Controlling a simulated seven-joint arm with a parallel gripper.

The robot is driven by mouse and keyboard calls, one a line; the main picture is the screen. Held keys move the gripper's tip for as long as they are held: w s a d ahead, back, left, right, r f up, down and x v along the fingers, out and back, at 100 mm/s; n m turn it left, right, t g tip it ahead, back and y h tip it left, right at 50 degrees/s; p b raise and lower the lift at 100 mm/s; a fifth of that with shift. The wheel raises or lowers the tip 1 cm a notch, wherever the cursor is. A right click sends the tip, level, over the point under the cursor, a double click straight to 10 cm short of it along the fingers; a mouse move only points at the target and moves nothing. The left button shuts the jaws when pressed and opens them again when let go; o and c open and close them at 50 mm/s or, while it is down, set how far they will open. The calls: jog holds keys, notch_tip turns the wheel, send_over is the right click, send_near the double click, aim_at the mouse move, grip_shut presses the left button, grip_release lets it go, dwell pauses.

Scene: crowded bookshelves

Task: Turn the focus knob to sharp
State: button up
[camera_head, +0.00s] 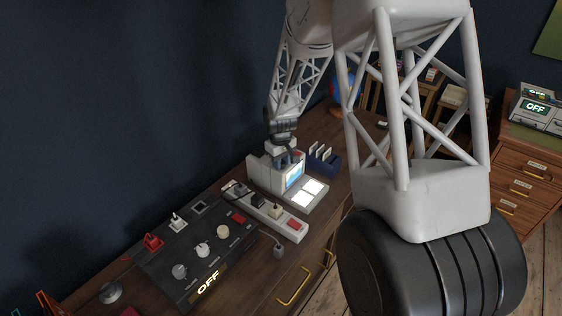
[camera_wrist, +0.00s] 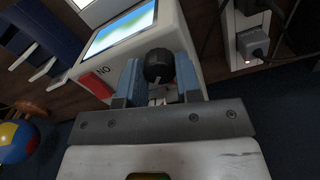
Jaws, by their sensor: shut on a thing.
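The focus knob (camera_wrist: 159,65) is black and round and sits on the side of a white device (camera_wrist: 177,29) in the wrist view. My gripper (camera_wrist: 160,76) has its blue fingers on both sides of the knob, shut on it. The device has a lit screen (camera_wrist: 122,30) showing a blue and pale picture; whether it is sharp I cannot tell. In the head view the device (camera_head: 262,174) stands on the desk, with my gripper (camera_head: 285,158) coming down over its top. The knob is hidden there behind the gripper.
A power strip (camera_head: 262,217) with plugs lies beside the device. A black control panel (camera_head: 190,268) with knobs and an OFF display is at front left. A blue rack (camera_head: 323,160) holding cards stands behind.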

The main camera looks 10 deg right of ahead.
jog(key=m, duration=0.9)
jog(key=shift+r, duration=0.1)
dwell(0.3)
jog(key=o, duration=0.9)
jog(key=shift+r, duration=3.85)
jog(key=shift+r, duration=0.1)
